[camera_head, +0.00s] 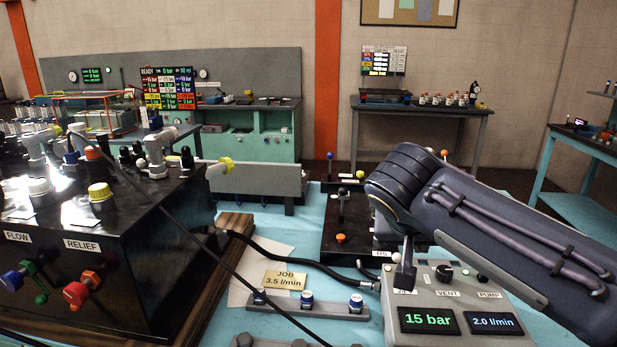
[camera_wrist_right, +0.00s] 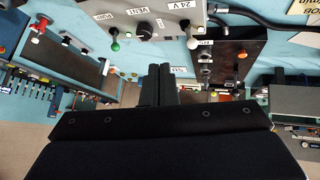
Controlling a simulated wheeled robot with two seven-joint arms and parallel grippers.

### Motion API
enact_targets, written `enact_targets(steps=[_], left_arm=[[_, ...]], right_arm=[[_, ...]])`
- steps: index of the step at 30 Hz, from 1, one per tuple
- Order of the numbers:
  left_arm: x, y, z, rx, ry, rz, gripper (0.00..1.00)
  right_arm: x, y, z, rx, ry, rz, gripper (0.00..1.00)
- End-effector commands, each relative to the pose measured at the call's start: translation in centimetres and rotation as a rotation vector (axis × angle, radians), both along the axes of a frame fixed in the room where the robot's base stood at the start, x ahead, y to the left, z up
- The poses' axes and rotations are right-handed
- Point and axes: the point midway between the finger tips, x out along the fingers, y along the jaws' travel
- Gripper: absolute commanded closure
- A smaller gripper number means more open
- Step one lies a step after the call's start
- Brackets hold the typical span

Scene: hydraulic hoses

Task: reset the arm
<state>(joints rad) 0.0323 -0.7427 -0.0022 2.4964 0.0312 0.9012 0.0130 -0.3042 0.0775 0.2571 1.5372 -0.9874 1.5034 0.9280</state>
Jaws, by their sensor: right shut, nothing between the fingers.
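My right arm comes in from the right in the head view, over the grey control box (camera_head: 460,294) with labels VENT and PUMP. Its gripper (camera_head: 404,276) points down in front of the box's left top end. In the right wrist view the two black fingers (camera_wrist_right: 158,84) are together with nothing between them. The fingers look apart from these levers. My left gripper is not in view.
The box displays read 15 bar and 2.0 l/min. A black block (camera_head: 95,250) with FLOW and RELIEF knobs stands at the left. A JOB 3.5 l/min card (camera_head: 285,279) and a rack with several caps (camera_head: 300,311) are nearby. A dark hose (camera_head: 310,261) crosses the blue bench.

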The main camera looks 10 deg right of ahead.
Motion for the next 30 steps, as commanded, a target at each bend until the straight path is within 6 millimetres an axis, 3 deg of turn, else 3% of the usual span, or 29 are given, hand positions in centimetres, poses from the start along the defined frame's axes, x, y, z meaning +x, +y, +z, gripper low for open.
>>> enact_targets(steps=[2, 6, 9, 13, 18, 30], left_arm=[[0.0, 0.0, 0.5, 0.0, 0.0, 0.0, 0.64], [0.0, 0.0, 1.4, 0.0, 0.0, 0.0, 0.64], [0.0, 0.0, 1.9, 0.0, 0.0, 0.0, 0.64], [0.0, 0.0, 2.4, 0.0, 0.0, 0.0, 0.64], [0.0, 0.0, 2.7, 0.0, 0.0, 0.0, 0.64], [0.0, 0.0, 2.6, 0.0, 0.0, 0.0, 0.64]], right_arm=[[-2.7, -1.4, -1.7, 0.041, 0.064, 0.054, 1.0], [-9.7, -2.4, -7.2, 0.202, 0.184, 0.211, 1.0], [-14.5, -1.5, -11.0, 0.352, 0.199, 0.308, 1.0], [-18.7, 0.8, -14.5, 0.514, 0.14, 0.387, 1.0], [-21.0, 2.8, -16.7, 0.622, 0.056, 0.423, 1.0], [-21.2, 3.3, -17.1, 0.639, 0.04, 0.432, 1.0]])
